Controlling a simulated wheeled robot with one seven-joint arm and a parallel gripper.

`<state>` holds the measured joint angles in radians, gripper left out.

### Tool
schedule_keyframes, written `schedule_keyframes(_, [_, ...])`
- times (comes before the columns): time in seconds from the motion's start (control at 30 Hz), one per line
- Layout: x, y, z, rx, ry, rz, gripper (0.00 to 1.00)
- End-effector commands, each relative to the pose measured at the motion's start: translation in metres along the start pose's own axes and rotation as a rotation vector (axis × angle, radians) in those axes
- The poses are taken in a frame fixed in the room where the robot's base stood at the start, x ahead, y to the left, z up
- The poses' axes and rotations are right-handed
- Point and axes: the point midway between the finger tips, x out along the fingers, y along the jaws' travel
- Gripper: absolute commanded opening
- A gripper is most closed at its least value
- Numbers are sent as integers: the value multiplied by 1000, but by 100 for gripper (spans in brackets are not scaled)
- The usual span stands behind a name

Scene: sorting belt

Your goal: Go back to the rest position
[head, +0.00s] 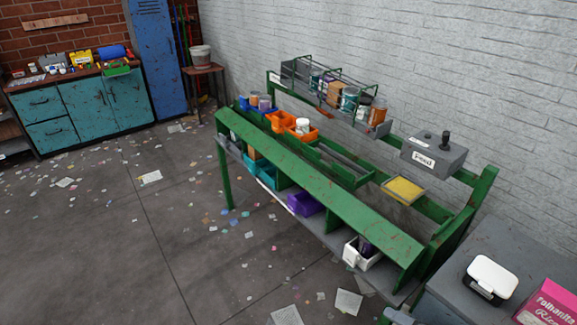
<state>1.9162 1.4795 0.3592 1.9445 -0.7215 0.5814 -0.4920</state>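My gripper is not in view in the head view, and none of my arm can be made out for sure. The green sorting bench (330,203) stands at the centre right against the white wall. Blue, orange and green bins hold its upper level; an orange bin (303,133) has a white cup in it. A grey box marked "Feed" (436,155) with a black knob sits at its right end, near a yellow pad (404,189).
Below are a purple bin (305,204) and a white bin (360,256). A grey cabinet (510,250) at the lower right bears a black-and-white box (491,278) and a pink box (552,304). A teal workbench (85,108) stands at the back left. The paper-littered floor (110,240) is otherwise open at left.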

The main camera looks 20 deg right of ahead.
Motion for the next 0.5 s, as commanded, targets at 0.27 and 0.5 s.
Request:
schedule_keyframes(0.27, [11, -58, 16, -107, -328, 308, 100])
schedule_keyframes(0.5, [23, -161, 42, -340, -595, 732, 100])
